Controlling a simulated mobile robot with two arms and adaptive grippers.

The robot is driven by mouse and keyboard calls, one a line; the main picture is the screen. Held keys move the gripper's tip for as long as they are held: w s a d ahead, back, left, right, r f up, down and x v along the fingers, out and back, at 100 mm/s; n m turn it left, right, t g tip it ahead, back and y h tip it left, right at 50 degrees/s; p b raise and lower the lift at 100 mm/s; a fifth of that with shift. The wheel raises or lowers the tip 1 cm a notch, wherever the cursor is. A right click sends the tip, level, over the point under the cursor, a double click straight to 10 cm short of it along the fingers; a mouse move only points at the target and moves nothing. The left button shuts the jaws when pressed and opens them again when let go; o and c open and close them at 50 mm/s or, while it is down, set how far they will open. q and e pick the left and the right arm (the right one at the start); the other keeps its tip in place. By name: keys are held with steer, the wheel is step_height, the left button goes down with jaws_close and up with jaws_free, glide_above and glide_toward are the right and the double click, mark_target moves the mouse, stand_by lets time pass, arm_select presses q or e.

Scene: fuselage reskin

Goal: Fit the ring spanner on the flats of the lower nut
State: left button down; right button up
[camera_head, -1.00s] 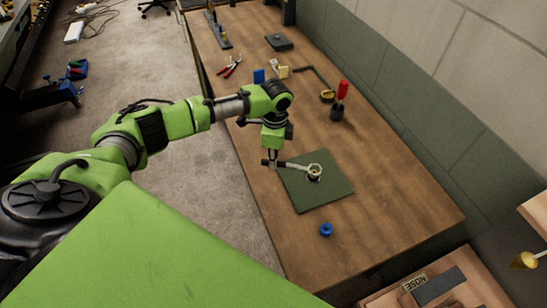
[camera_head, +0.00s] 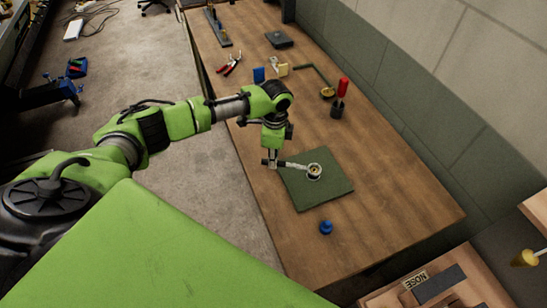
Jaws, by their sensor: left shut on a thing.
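My left gripper (camera_head: 271,163) is shut on the handle end of a metallic ring spanner (camera_head: 294,166), over the left edge of a dark green mat (camera_head: 322,192). The spanner points right, and its ring is around a small brass-coloured nut (camera_head: 314,171) above the mat. The ring looks roughly level and centred on the nut. I cannot tell whether it is seated on the flats, or whether there is a second nut underneath. My right gripper is not in view.
A blue piece (camera_head: 326,228) stands on the wooden bench (camera_head: 370,215) in front of the mat. The bench right of the mat is clear.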

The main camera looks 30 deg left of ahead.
arm_select(q)
steer(key=shift+f+b, duration=0.55)
steer(key=shift+f, duration=0.65)
steer(key=shift+w+a+m+b, duration=0.25)
steer(key=shift+w+m+b, duration=0.5)
steer(key=shift+w, duration=0.1)
steer(key=shift+w+a+m+b, duration=0.2)
steer(key=shift+w+m+b, duration=0.5)
steer(key=shift+w+m, duration=0.1)
steer(key=shift+s+r+n+p, duration=0.1)
steer(key=shift+s+n+p, duration=0.25)
steer(key=shift+p, duration=0.35)
steer(key=shift+s+d+n+p, duration=0.2)
steer(key=shift+s+n+p, duration=0.35)
steer(key=shift+p, duration=0.55)
